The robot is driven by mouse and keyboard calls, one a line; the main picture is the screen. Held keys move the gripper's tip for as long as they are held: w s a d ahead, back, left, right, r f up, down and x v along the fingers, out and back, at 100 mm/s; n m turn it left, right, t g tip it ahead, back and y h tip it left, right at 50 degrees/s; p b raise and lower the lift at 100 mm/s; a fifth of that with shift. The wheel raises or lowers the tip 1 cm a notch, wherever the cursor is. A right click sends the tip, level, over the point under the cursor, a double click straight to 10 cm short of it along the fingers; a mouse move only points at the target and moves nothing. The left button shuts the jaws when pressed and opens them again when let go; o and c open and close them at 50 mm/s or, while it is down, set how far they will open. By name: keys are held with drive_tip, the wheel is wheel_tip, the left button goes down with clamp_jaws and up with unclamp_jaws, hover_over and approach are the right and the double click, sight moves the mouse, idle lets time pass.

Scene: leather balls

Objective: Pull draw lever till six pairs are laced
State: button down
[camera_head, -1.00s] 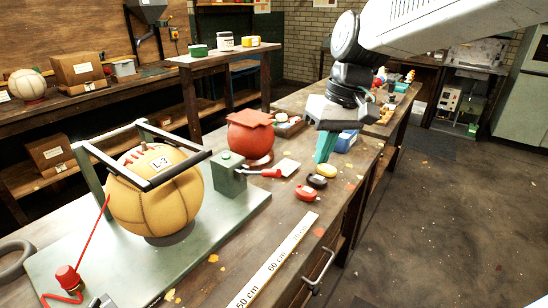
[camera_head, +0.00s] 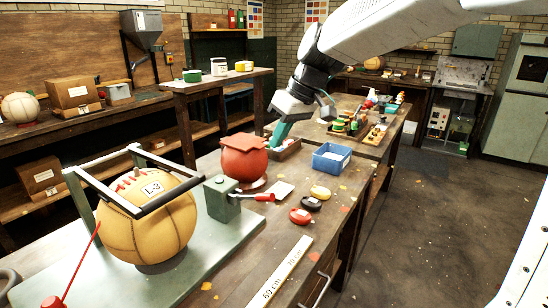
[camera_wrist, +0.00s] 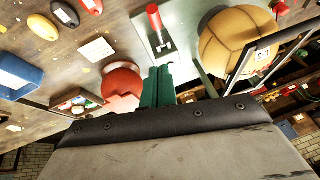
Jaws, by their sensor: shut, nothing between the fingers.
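The tan leather ball labelled L-3 (camera_head: 150,222) sits in a frame with black bars on a green base plate (camera_head: 195,252), with red lacing near its top. A green block (camera_head: 222,196) on the plate carries the draw lever with a red handle (camera_head: 264,197), which lies low toward the right. In the wrist view the lever handle (camera_wrist: 154,18) shows at the top, beyond my fingers. The fingers also show in the wrist view (camera_wrist: 158,84).
Coloured discs, one red (camera_head: 300,216) and one yellow (camera_head: 320,192), lie right of the lever with a black one. A blue tray (camera_head: 331,158) and a ruler (camera_head: 280,270) are on the bench. The floor at right is clear.

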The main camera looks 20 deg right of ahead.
approach(254, 197)
drive_tip(key=w, duration=0.2)
drive_tip(key=f, duration=0.1)
drive_tip(key=s+f, duration=0.1)
drive_tip(key=f, duration=0.1)
drive_tip(key=shift+a+f, duration=0.2)
drive_tip(key=shift+f, duration=0.05)
drive_tip(key=shift+s+f, duration=0.1)
drive_tip(key=shift+f, duration=0.25)
